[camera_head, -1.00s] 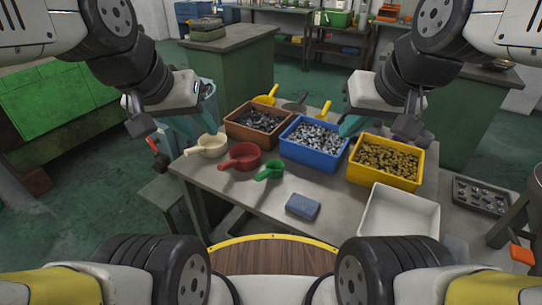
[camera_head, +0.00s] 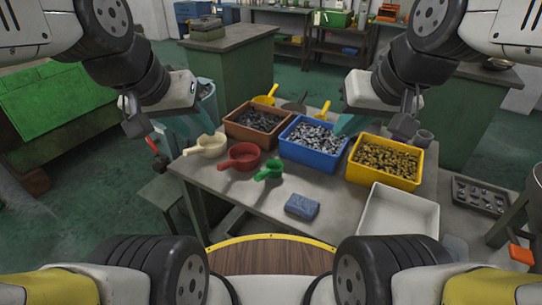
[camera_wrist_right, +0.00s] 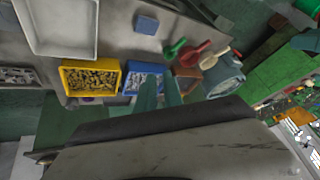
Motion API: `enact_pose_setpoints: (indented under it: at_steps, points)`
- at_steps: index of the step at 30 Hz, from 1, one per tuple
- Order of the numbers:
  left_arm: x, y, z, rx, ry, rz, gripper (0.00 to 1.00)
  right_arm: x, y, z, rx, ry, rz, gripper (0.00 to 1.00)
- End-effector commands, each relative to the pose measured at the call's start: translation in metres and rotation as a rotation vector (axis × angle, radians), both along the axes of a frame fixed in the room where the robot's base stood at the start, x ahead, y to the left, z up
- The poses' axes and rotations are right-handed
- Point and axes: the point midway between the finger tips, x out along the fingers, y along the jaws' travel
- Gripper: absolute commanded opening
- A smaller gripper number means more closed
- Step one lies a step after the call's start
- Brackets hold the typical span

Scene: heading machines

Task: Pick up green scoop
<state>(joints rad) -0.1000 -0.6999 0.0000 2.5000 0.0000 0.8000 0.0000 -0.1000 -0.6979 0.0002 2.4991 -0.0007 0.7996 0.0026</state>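The green scoop (camera_head: 268,171) lies on the grey table (camera_head: 240,197), in front of the blue bin and right of the red scoop. It also shows in the right wrist view (camera_wrist_right: 175,48). My left gripper (camera_head: 192,130) is at the table's left end, above and left of the cream scoop, apart from the green scoop; its opening is hard to make out. My right gripper (camera_head: 345,124) hangs above the back of the blue bin. In the right wrist view its two teal fingers (camera_wrist_right: 159,85) stand apart with nothing between them.
A red scoop (camera_head: 240,156) and cream scoop (camera_head: 206,146) lie left of the green one. Brown (camera_head: 240,133), blue (camera_head: 310,158) and yellow (camera_head: 384,179) bins of parts line the back. A blue sponge (camera_head: 302,206) and white tray (camera_head: 399,214) are nearer, with bare table between.

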Motion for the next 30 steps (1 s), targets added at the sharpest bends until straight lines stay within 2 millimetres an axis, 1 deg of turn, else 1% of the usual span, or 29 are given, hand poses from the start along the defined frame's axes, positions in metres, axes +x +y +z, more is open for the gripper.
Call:
enact_pose_setpoints:
  at_steps: [1,4,5,8,12,14,15,17,18,20,21,23,24,26,27,30]
  points:
    - [0.000,0.000,0.000,0.000,0.000,0.000,0.36,0.003,0.000,0.000,-0.001,0.007,-0.005,0.24]
    - [0.000,0.000,0.000,0.000,0.000,0.000,0.36,0.017,0.002,-0.003,0.000,0.034,-0.029,0.43]
    - [0.000,0.000,0.000,0.000,0.000,0.000,0.36,0.023,0.003,-0.004,0.000,0.047,-0.042,0.47]
    - [0.000,0.000,0.000,0.000,0.000,0.000,0.36,0.052,0.009,-0.013,0.003,0.099,-0.095,0.47]
    - [0.000,0.000,0.000,0.000,0.000,0.000,0.36,0.098,0.022,-0.034,0.012,0.174,-0.181,0.47]
    - [0.000,0.000,0.000,0.000,0.000,0.000,0.36,0.117,0.030,-0.045,0.018,0.205,-0.215,0.47]
    - [0.000,0.000,0.000,0.000,0.000,0.000,0.36,0.130,0.035,-0.055,0.022,0.224,-0.237,0.47]
    - [0.000,0.000,0.000,0.000,0.000,0.000,0.36,0.147,0.044,-0.071,0.030,0.255,-0.272,0.47]
    - [0.000,0.000,0.000,0.000,0.000,0.000,0.36,0.159,0.051,-0.082,0.035,0.273,-0.292,0.47]
    - [0.000,0.000,0.000,0.000,0.000,0.000,0.36,0.175,0.061,-0.101,0.046,0.304,-0.327,0.47]
    - [0.000,0.000,0.000,0.000,0.000,0.000,0.36,0.185,0.069,-0.114,0.054,0.323,-0.348,0.47]
    - [0.000,0.000,0.000,0.000,0.000,0.000,0.36,0.199,0.081,-0.136,0.066,0.354,-0.381,0.47]
    - [0.000,0.000,0.000,0.000,0.000,0.000,0.36,0.208,0.089,-0.152,0.075,0.374,-0.404,0.47]
    - [0.000,0.000,0.000,0.000,0.000,0.000,0.36,0.219,0.103,-0.176,0.090,0.406,-0.437,0.47]
    - [0.000,0.000,0.000,0.000,0.000,0.000,0.36,0.225,0.111,-0.192,0.100,0.426,-0.459,0.47]
    - [0.000,0.000,0.000,0.000,0.000,0.000,0.36,0.236,0.130,-0.228,0.122,0.471,-0.507,0.47]
